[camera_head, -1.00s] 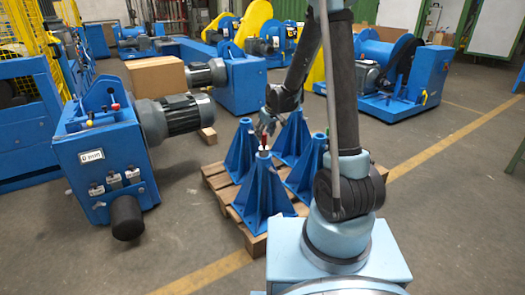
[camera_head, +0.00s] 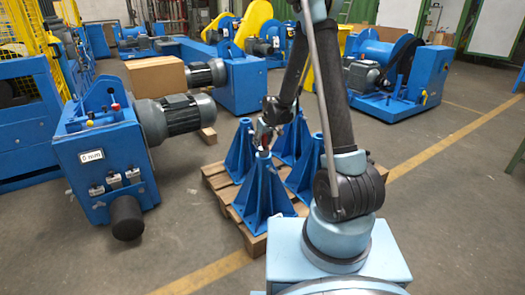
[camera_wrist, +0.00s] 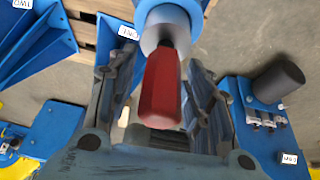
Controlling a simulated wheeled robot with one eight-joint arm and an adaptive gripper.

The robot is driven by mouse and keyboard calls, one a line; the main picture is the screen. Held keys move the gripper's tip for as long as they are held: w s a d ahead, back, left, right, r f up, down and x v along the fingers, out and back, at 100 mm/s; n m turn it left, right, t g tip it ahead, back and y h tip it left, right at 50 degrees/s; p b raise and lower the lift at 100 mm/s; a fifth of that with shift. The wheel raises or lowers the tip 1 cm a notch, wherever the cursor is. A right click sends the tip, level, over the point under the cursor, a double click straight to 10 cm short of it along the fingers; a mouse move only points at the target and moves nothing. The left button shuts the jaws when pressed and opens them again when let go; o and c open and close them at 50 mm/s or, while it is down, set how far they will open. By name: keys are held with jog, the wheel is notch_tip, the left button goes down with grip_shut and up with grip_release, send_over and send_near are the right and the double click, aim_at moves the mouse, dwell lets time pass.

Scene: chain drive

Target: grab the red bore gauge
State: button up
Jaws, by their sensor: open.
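The red bore gauge (camera_wrist: 161,88) stands in the round top of the front blue stand (camera_head: 263,195), its red handle pointing toward the wrist camera. In the head view only a small red part of the gauge (camera_head: 264,149) shows near the fingers. My gripper (camera_wrist: 160,72) is open, with one finger on each side of the red handle and visible gaps between them. In the head view my gripper (camera_head: 264,138) is just above the stand's top. The gauge's lower end is hidden in the stand.
Several blue stands share a wooden pallet (camera_head: 222,186). A blue gearbox unit (camera_head: 105,160) with a grey motor (camera_head: 178,115) stands to the left. A cardboard box (camera_head: 155,76) is behind it. Bare floor lies at the front right.

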grip_shut()
dwell(0.3)
